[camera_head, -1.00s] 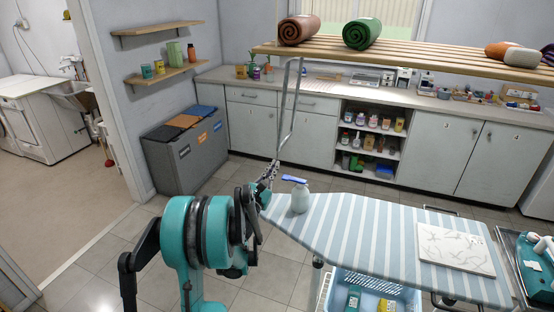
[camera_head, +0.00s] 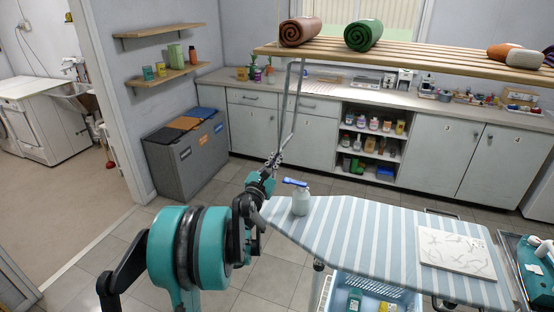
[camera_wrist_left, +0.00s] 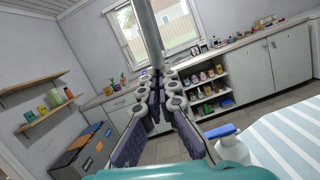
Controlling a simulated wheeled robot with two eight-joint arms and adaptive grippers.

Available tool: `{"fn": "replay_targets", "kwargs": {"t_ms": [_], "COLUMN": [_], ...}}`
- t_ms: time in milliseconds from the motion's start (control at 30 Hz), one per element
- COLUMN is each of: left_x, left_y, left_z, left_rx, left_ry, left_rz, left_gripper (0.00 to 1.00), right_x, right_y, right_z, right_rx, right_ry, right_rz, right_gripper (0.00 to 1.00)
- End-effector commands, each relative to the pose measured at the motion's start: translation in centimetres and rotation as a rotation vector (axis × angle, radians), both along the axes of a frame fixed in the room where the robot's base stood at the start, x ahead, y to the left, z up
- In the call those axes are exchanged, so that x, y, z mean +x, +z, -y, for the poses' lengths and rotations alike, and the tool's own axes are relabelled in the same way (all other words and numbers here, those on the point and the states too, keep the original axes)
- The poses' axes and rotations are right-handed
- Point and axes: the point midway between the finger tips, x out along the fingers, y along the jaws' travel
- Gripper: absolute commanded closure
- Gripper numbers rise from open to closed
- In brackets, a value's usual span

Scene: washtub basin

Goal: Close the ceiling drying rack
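The ceiling drying rack (camera_head: 400,64) is a slatted wooden shelf hanging low across the top of the head view. A grey metal loop handle (camera_head: 293,108) hangs from its left part. My left gripper (camera_head: 274,159) is at the handle's lower end. In the left wrist view the handle (camera_wrist_left: 148,30) comes down to the fingertips (camera_wrist_left: 160,76). The fingers stand apart, with a gap between the pads, one on each side of the bar's end. Firm contact cannot be made out.
A rolled brown towel (camera_head: 300,31) and green towel (camera_head: 363,35) lie on the rack. Below are a striped ironing board (camera_head: 350,235) and a white spray bottle (camera_head: 301,200) close to my left gripper. A grey bin (camera_head: 187,160) stands left; the counter (camera_head: 330,90) is behind.

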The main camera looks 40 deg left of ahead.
Motion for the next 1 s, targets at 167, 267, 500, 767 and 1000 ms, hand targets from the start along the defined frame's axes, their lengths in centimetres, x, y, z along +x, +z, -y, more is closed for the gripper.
{"fn": "replay_targets", "kwargs": {"t_ms": [167,267,500,767,1000], "left_x": [0.0,0.0,0.0,0.0,0.0], "left_y": [4.1,6.7,13.5,20.8,27.5], "left_z": [0.0,0.0,0.0,0.0,0.0], "left_rx": [-0.002,-0.002,-0.002,-0.002,-0.002], "left_ry": [-0.002,-0.002,-0.002,-0.003,-0.003], "left_rz": [0.002,0.003,0.003,0.003,0.003], "left_gripper": [1.00,1.00,1.00,1.00,1.00], "right_x": [0.0,0.0,0.0,0.0,0.0], "right_y": [2.9,4.7,9.3,14.0,18.3], "right_z": [0.0,0.0,0.0,0.0,0.0], "right_rx": [0.000,0.000,0.000,0.000,0.000], "right_ry": [0.000,0.000,0.000,0.000,0.000], "right_rz": [0.000,0.000,0.000,0.000,0.000], "right_gripper": [0.60,0.60,0.60,0.60,0.60]}}
